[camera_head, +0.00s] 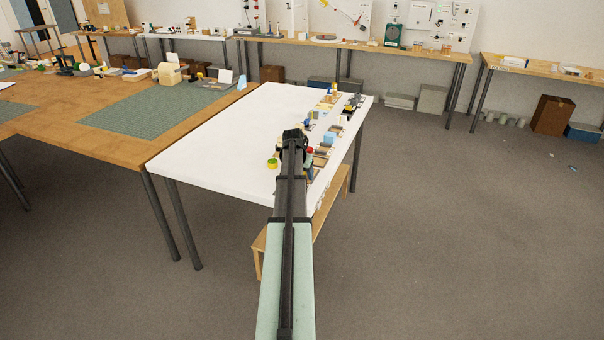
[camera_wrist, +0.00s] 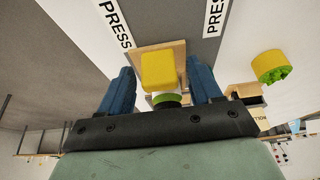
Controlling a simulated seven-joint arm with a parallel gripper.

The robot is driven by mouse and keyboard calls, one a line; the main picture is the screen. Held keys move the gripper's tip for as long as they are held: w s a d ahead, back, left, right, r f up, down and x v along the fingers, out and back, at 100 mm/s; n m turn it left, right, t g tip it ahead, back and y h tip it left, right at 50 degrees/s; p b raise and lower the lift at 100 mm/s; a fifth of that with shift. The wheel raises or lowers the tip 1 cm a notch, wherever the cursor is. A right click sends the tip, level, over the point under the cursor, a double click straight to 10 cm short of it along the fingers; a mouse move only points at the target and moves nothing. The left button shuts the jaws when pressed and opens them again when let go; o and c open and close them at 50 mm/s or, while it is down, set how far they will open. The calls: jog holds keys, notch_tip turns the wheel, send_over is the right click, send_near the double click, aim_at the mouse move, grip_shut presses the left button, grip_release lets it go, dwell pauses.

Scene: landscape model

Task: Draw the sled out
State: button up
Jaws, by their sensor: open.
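My gripper (camera_wrist: 160,66) is open, its two blue fingers standing apart in the wrist view. A yellow block (camera_wrist: 162,71) on a light wooden plate (camera_wrist: 142,54) shows in the gap between the fingers, beyond a green round piece (camera_wrist: 167,99). Clear space shows on both sides of the block, and I cannot tell how far off it is. No part is plainly marked as the sled, so I cannot tell which one it is. In the head view my arm reaches over the white table (camera_head: 220,160) and hides what lies under its end.
Two white strips reading PRESS (camera_wrist: 115,22) flank the yellow block. A yellow-and-green round piece (camera_wrist: 270,66) lies to the right; it also shows on the table in the head view (camera_head: 272,163). Several small items line the table's right edge. The table's left part is clear.

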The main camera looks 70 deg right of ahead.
jog(key=shift+c, duration=0.4)
grip_shut()
jog(key=a, duration=1)
jog(key=shift+a, duration=0.25)
jog(key=shift+c, duration=0.6)
grip_release()
jog(key=shift+a, duration=0.1)
jog(key=shift+o, duration=1)
jog(key=shift+r, duration=0.1)
jog(key=v, duration=1.3)
jog(key=shift+r, duration=0.25)
